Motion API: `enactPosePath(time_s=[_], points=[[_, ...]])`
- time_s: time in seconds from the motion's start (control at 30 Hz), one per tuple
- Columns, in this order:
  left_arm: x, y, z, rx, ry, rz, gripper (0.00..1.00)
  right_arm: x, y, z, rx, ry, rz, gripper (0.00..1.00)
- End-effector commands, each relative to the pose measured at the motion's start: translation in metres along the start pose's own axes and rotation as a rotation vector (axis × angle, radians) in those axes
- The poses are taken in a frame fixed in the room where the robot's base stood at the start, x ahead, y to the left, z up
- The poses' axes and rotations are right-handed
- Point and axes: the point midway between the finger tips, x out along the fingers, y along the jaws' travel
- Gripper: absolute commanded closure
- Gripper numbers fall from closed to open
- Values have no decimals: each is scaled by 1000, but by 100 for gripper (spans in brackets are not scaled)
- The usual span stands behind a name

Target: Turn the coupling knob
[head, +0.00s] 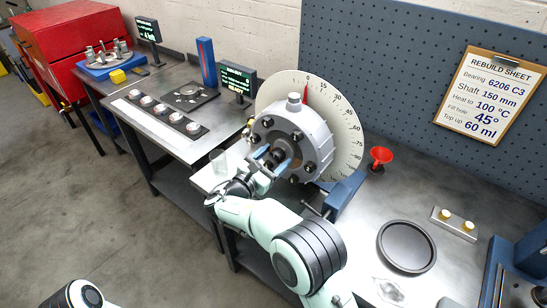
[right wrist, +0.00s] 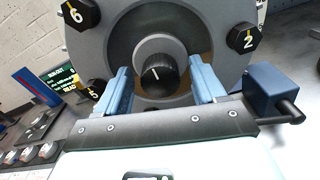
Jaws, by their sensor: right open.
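The coupling knob (right wrist: 157,75) is a black ribbed knob with a white line on its face, at the centre of a round grey housing (head: 312,130). The line points nearly straight up, tilted slightly left in the right wrist view. My right gripper (head: 273,161) is in front of the housing. Its two blue fingers are open, one on each side of the knob, with visible gaps in the right wrist view (right wrist: 160,85). In the head view the fingers partly hide the knob. My left gripper is not in view.
A white dial plate (head: 350,125) with a degree scale and red pointer stands behind the housing. A blue clamp (head: 343,193) is at its right, with a red funnel (head: 380,156) beyond. A dark round tray (head: 406,246) lies on the bench.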

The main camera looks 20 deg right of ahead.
Motion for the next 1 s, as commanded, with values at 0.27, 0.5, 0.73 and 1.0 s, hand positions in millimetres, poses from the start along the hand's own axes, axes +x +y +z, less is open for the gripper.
enactPosePath(time_s=[0.27, 0.5, 0.73, 1.0], points=[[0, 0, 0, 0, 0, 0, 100, 0, 0, 0, 0, 0, 1, 47], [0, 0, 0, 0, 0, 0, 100, 0, 0, 0, 0, 0, 1, 87], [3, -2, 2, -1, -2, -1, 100, 0, 0, -1, 21, -1, 1, 87], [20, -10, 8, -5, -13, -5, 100, -1, -1, -2, 157, -1, 2, 87]])
